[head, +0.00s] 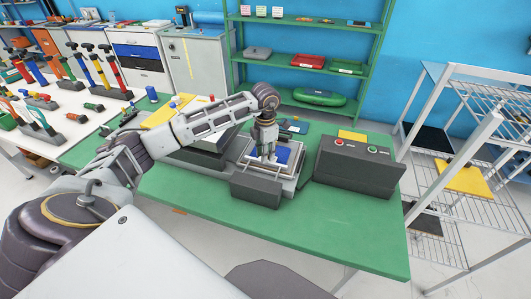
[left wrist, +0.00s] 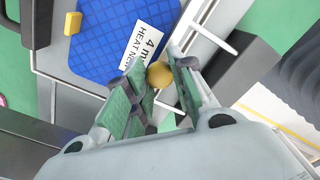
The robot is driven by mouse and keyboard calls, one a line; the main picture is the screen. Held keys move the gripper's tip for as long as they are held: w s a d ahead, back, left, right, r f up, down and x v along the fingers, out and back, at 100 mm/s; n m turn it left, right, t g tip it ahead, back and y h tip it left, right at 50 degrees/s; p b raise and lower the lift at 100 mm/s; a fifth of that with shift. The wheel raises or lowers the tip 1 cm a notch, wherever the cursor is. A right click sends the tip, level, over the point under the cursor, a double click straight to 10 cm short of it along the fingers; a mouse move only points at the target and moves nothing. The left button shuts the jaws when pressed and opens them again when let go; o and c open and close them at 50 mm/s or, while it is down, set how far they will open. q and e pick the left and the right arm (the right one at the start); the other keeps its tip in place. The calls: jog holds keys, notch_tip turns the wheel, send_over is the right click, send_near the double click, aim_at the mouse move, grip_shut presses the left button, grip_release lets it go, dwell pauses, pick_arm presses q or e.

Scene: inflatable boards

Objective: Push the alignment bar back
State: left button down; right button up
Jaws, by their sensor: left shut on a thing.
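My left gripper (head: 266,156) reaches down over a grey fixture (head: 296,172) on the green table. In the left wrist view my left gripper (left wrist: 157,68) is shut on a round brass-coloured knob (left wrist: 160,75), one finger on each side. The knob sits beside a pale metal bar (left wrist: 192,22), which looks like the alignment bar; the fingers hide how they join. A blue quilted board (left wrist: 105,38) with a white label (left wrist: 148,38) lies flat in the fixture, and the blue also shows in the head view (head: 283,154). My right gripper is not in view.
A dark control box (head: 358,160) with red and green buttons stands right of the fixture. A dark block (head: 256,190) is at its front, and a grey machine (head: 205,152) at its left. The table front (head: 330,235) is clear. A wire rack (head: 450,190) stands right.

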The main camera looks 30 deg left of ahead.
pick_arm(q)
jog(key=shift+s, duration=0.15)
jog(key=shift+s+d+b, duration=0.25)
jog(key=shift+s, duration=0.8)
jog(key=shift+s+d+b, duration=0.2)
jog(key=shift+s+d, duration=0.05)
jog(key=shift+s, duration=0.9)
jog(key=shift+d+f, duration=0.1)
jog(key=shift+s, duration=0.1)
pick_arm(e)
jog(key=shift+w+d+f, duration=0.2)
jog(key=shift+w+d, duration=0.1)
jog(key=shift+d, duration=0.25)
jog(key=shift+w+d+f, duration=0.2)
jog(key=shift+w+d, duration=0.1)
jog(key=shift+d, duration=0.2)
